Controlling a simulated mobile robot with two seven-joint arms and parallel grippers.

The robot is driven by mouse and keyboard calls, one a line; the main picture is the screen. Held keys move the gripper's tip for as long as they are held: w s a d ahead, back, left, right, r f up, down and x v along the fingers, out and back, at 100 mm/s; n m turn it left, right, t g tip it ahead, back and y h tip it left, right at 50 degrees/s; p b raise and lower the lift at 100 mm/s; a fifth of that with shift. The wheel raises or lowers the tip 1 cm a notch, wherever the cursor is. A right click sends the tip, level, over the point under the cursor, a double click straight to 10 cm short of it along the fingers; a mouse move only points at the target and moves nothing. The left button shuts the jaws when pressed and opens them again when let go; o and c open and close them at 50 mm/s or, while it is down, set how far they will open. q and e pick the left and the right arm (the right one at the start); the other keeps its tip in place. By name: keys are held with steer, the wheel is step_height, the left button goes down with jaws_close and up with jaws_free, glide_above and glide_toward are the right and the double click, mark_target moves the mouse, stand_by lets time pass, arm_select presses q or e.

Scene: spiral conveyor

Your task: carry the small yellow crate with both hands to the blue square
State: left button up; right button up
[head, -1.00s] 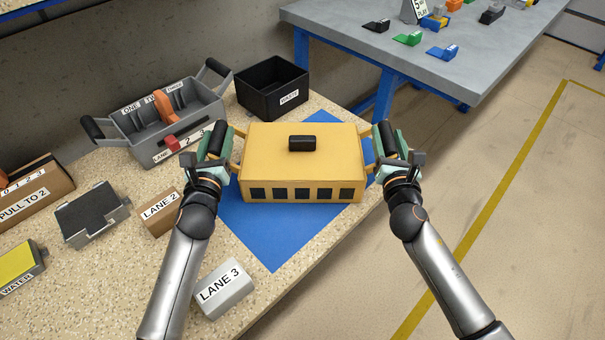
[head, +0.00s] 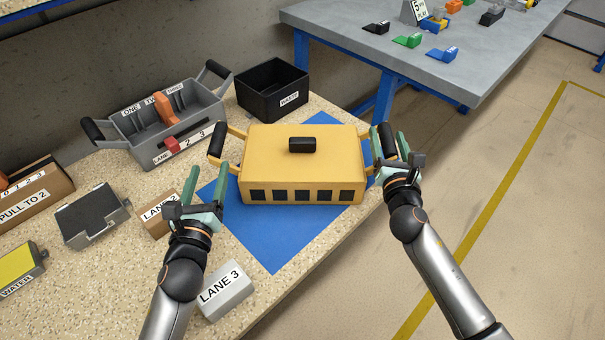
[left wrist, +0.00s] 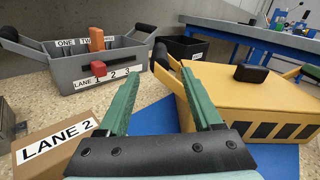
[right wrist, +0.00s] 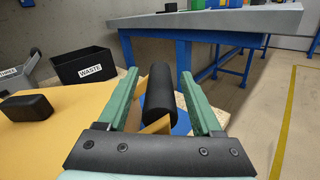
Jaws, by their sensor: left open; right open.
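The yellow crate (head: 265,150) sits on the blue square (head: 275,238), whose front and left parts show around it. It has a black knob on its lid and a black-gripped handle at each end. My left gripper (head: 203,186) is open and empty, in front and to the left of the crate, clear of the left handle (head: 217,141). In the left wrist view the crate (left wrist: 222,108) is right of the open fingers. My right gripper (head: 392,145) is open around the right handle; in the right wrist view that black grip (right wrist: 160,100) lies between the spread fingers.
A grey sorting box (head: 143,142) and a black waste bin (head: 272,90) stand behind. The LANE 2 box (head: 158,214) is close to my left gripper, and the LANE 3 block (head: 226,290) is in front. A grey table (head: 440,65) stands beyond.

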arm_select(q)
steer(key=shift+s, duration=0.85)
arm_select(e)
steer(key=shift+s, duration=0.25)
arm_select(q)
steer(key=shift+s, duration=0.2)
arm_select(e)
steer(key=s, duration=1.1)
steer(key=shift+s, duration=0.25)
arm_select(q)
steer(key=shift+s, duration=0.1)
arm_select(e)
steer(key=shift+s, duration=0.15)
